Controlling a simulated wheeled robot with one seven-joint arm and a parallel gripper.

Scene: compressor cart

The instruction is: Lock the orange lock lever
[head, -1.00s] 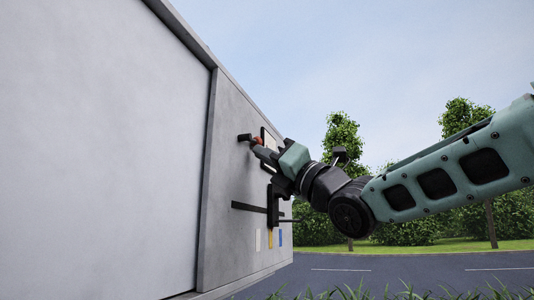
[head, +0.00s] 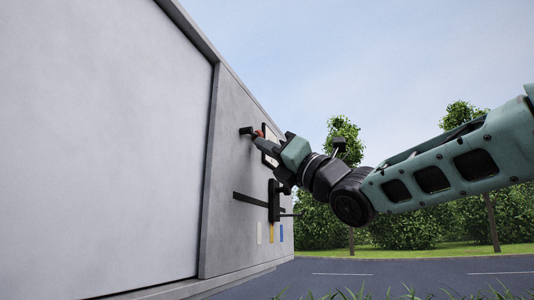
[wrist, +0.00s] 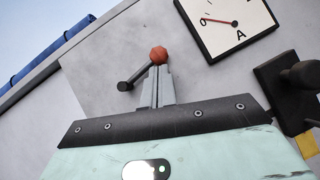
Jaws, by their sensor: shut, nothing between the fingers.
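The lock lever is a dark arm with an orange-red ball knob (wrist: 158,55) at its end. In the wrist view the arm (wrist: 138,74) runs from its pivot at lower left up to the knob. The lever also shows in the head view (head: 246,131) high on the grey panel, with its knob partly hidden by my gripper. My gripper (wrist: 155,74) is shut and empty, its fingertips just below the knob in the wrist view. I cannot tell whether they touch it. In the head view my gripper (head: 257,141) reaches the panel from the right.
A white gauge marked A (wrist: 228,27) is right of the knob. A black handle block (wrist: 292,92) projects from the panel farther right; it also shows below my gripper in the head view (head: 274,200). Yellow (head: 271,233) and blue labels sit lower down. A road lies beyond.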

